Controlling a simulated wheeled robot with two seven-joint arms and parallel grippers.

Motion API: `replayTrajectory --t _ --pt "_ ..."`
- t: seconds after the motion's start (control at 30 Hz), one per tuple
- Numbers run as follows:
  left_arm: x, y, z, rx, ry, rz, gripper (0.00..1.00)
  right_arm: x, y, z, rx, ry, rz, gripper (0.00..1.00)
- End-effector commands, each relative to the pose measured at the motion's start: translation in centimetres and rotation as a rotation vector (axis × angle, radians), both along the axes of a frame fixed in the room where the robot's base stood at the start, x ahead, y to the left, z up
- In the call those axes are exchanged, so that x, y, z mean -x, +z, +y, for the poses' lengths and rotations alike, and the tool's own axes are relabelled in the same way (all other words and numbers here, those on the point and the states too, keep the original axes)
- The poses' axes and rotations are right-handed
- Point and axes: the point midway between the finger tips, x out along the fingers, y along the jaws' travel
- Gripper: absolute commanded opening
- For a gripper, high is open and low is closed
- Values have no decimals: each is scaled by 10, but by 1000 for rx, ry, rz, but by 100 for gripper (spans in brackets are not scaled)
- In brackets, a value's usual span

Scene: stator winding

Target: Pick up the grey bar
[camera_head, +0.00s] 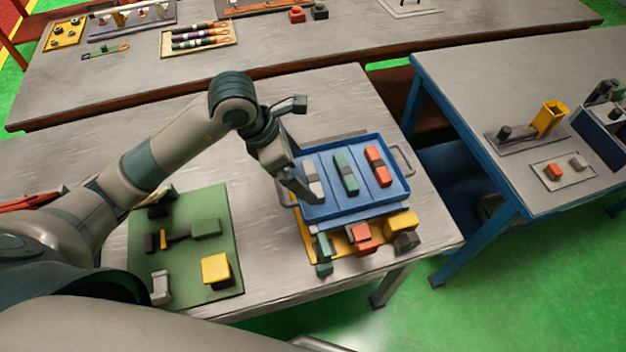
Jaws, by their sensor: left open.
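The grey bar (311,174) lies in the left part of the blue tray (348,211), with a darker band around its middle. A green bar (345,173) and a red bar (378,166) lie to its right in the same tray, each with a dark middle band. My left gripper (312,196) points down over the tray's left side, with its fingertips at the near end of the grey bar. It is open. The fingers partly hide the bar, and I cannot tell whether they touch it. My right gripper is out of view.
The tray has a metal handle (404,160) and sits over a yellow base with coloured blocks in front. A green board (215,270) with several parts lies to the left. A blue-framed table (500,90) stands to the right, and a long bench (130,80) at the back.

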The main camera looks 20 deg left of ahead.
Motion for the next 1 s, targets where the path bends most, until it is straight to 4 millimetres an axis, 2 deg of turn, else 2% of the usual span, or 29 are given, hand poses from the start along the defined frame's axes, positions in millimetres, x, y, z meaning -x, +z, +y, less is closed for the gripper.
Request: replayTrajectory --t 0.3,0.87,1.0 --pt "-11 -35 -17 1 0 2 100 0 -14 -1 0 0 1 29" --pt "-12 -37 -18 1 0 1 100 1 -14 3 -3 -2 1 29" --pt "-12 -37 -18 0 0 0 69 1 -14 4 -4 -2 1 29"
